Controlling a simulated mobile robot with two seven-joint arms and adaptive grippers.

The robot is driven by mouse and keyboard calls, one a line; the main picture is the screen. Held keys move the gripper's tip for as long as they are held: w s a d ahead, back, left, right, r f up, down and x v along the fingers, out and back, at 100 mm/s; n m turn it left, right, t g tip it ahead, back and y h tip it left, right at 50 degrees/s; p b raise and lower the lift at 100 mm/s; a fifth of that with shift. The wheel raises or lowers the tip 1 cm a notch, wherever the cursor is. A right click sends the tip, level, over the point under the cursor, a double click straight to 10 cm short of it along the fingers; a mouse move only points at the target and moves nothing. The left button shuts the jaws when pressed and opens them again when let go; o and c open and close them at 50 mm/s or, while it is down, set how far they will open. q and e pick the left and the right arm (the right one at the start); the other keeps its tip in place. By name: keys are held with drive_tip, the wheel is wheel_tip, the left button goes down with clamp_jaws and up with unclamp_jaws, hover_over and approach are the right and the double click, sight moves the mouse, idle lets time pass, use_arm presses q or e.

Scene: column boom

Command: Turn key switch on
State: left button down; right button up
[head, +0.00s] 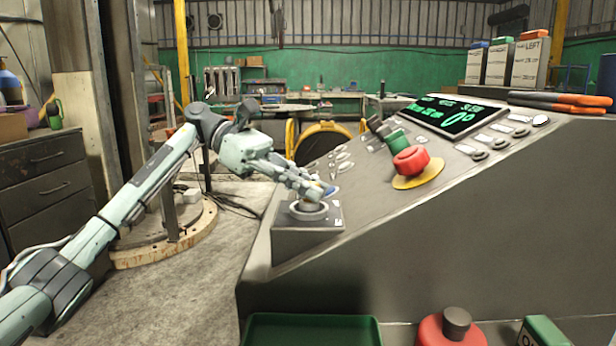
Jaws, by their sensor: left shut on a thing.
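The key switch (308,211) is a round metal collar on a grey box at the near left corner of the sloped control console (480,210). My left arm comes in from the left, and its pale green gripper (322,190) is right over the switch. My right gripper is not in view.
A red emergency button (410,160) on a yellow disc rises from the console, with a lit green display (456,115) behind it. Orange-handled pliers (565,102) lie on top. A green tray (312,330) and a red container (450,328) are in front, below.

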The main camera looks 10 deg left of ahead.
use_arm(q)
drive_tip(key=shift+m+g+y+p, duration=0.35)
drive_tip(key=shift+m+g+y, duration=0.15)
drive_tip(key=shift+m+g, duration=0.65)
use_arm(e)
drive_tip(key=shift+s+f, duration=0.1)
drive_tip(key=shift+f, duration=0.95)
use_arm(q)
drive_tip(key=shift+f, duration=0.1)
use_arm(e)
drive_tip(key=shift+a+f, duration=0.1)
use_arm(q)
drive_tip(key=c, duration=1.6)
unclamp_jaws()
drive_tip(key=v, duration=0.5)
drive_tip(key=shift+w, duration=0.1)
drive_tip(key=shift+v, duration=1.25)
